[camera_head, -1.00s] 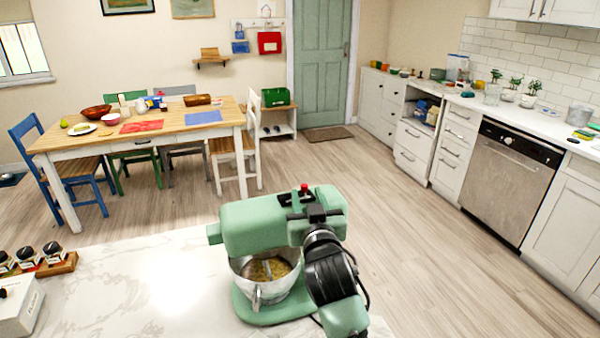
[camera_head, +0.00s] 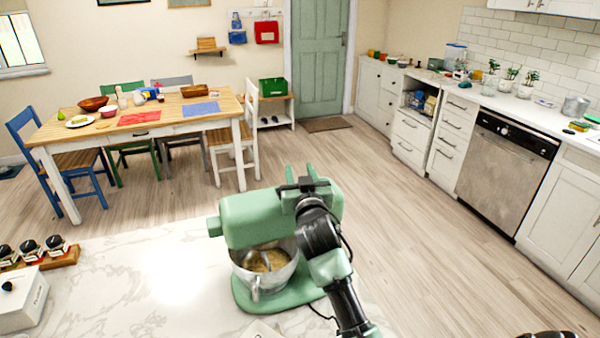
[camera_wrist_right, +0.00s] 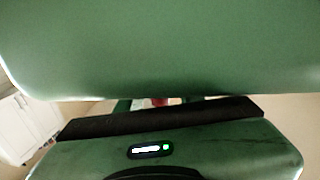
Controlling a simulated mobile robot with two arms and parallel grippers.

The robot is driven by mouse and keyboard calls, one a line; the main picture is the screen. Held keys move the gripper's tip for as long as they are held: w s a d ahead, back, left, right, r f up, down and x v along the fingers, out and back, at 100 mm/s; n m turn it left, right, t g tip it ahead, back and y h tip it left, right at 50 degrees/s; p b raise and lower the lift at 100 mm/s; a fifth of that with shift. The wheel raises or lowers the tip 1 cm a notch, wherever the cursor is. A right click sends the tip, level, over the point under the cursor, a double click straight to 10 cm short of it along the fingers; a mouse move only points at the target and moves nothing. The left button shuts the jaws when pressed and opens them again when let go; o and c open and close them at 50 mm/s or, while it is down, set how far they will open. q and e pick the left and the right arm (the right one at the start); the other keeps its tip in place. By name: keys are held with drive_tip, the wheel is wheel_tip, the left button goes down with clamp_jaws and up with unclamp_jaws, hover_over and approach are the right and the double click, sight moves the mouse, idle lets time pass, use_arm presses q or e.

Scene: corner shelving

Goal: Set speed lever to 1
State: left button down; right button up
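The green stand mixer (camera_head: 255,218) stands on the marble counter, with its steel bowl (camera_head: 270,275) holding a pale mixture. My right gripper (camera_head: 300,173) is at the right end of the mixer head, with its two green fingers apart. In the right wrist view, the green mixer body (camera_wrist_right: 170,45) fills the top. The gripper's black bar and green housing fill the bottom, with parts of the fingers between. A small red patch (camera_wrist_right: 160,102) shows between the fingers, probably the lever's knob. The speed lever cannot be made out in the head view.
Spice jars on a wooden rack (camera_head: 62,259) and a white box (camera_head: 22,300) are at the counter's left. The marble counter (camera_head: 130,285) between them and the mixer is clear. A dining table (camera_head: 65,128) stands far behind; cabinets line the right wall.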

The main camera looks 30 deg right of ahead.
clamp_jaws()
drive_tip(key=shift+a, duration=0.1)
idle(1.2)
